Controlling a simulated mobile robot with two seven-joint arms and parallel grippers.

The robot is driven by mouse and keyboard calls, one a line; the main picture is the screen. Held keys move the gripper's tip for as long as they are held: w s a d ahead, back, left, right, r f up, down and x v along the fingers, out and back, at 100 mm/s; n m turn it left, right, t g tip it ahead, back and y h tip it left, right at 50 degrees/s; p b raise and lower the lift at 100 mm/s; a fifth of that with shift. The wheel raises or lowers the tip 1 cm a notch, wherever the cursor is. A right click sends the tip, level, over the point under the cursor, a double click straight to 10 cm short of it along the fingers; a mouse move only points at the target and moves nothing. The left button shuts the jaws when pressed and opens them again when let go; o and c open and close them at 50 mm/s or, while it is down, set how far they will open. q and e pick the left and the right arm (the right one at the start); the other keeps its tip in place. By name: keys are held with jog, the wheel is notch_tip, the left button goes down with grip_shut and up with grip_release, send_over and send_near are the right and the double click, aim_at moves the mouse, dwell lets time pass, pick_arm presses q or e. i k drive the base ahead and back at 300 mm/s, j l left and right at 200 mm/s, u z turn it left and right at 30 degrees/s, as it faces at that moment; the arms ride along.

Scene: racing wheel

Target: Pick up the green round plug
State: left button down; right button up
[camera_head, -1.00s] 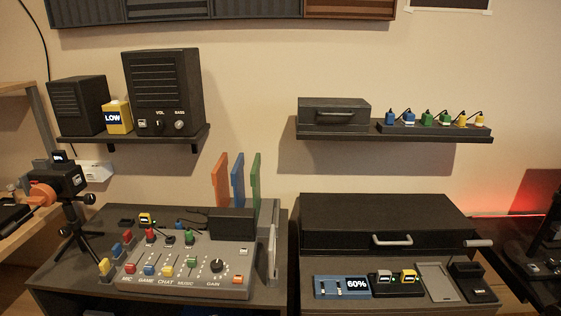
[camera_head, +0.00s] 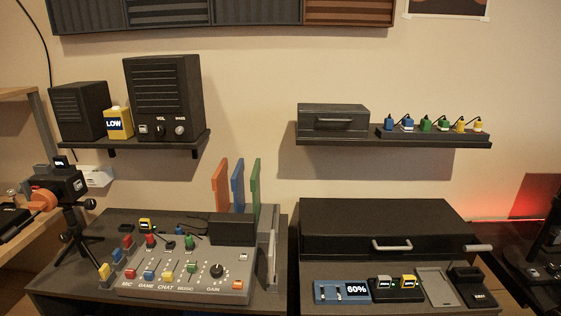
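Two green plugs stand side by side on the dark strip on the right wall shelf: a green one (camera_head: 425,124) and one with a pale lower part beside it (camera_head: 443,125). Each has a thin black cable. A further small green plug-like piece (camera_head: 189,242) stands at the back of the mixer panel at lower left. The pieces are too small for me to tell which is round. Neither of my grippers shows in this view.
Blue plugs (camera_head: 390,124) and yellow plugs (camera_head: 460,125) flank the green ones on the right shelf (camera_head: 320,136). A dark handled case (camera_head: 333,120) stands at its left. Below are a larger black case (camera_head: 385,225), a 60% display unit (camera_head: 343,291) and the mixer panel (camera_head: 215,290).

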aim_at(188, 240)
jog(key=i+l+u, duration=0.25)
jog(key=u, duration=0.2)
jog(key=i+l+u, duration=0.35)
jog(key=u, duration=0.15)
